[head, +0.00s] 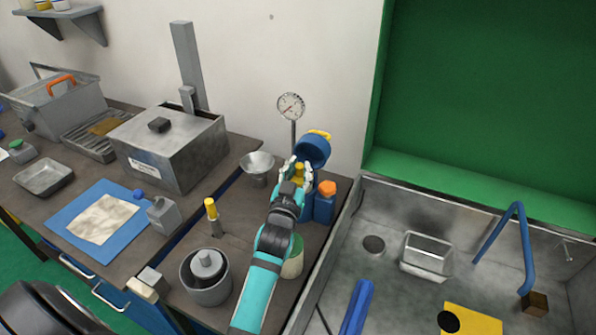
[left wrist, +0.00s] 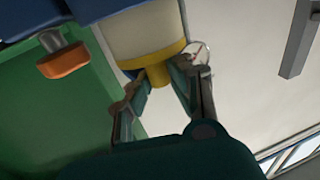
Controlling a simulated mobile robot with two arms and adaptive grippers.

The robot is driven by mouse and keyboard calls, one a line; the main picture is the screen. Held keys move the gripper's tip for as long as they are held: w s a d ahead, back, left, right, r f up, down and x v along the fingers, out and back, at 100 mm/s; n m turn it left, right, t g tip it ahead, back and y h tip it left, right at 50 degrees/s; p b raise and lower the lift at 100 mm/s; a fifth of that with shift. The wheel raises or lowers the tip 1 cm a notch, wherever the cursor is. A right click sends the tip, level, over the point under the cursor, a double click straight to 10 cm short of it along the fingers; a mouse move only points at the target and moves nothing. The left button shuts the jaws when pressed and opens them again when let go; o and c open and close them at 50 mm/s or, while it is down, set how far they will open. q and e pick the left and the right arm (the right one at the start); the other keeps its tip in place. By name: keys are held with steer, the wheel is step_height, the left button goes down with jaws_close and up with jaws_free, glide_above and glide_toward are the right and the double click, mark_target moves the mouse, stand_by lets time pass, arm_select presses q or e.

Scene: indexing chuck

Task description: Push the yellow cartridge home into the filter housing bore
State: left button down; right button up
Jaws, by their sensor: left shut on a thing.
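The yellow cartridge (left wrist: 152,57) has a pale cream body, a yellow end ring and a yellow stub. My left gripper (left wrist: 170,78) is shut on the yellow stub, with one finger on each side. The cartridge's yellow end also shows in the head view (head: 299,172), between the fingers of my left gripper (head: 298,168). The blue filter housing (head: 313,150) is just beyond the gripper. In the left wrist view, blue surfaces flank the cream body, whose far end is out of view. I cannot tell how deep it sits in the bore. My right gripper is not in view.
A blue bottle with an orange cap (head: 325,200) stands close right of the gripper. A gauge (head: 291,106) and metal funnel (head: 257,165) are behind and left. A green-topped canister (head: 292,258) stands beside my left arm. A sink (head: 400,225) lies right.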

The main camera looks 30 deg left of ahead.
mark_target(298, 185)
arm_select(q)
steer(key=shift+g, duration=0.4)
steer(key=f, duration=0.4)
steer(key=shift+s+d+f, duration=0.15)
steer(key=shift+s+f, duration=0.05)
steer(key=shift+s, duration=0.05)
steer(key=c, duration=1.1)
jaws_free()
steer(key=shift+c, duration=0.2)
steer(key=shift+s, duration=0.1)
steer(key=r, duration=0.3)
steer(key=w+r, duration=0.1)
steer(key=r, duration=0.2)
steer(key=shift+w+r, duration=0.15)
steer(key=shift+r, duration=0.1)
step_height(298, 185, up, 8)
steer(key=shift+s+t, duration=0.35)
steer(key=shift+t, duration=0.05)
steer(key=shift+f, duration=0.1)
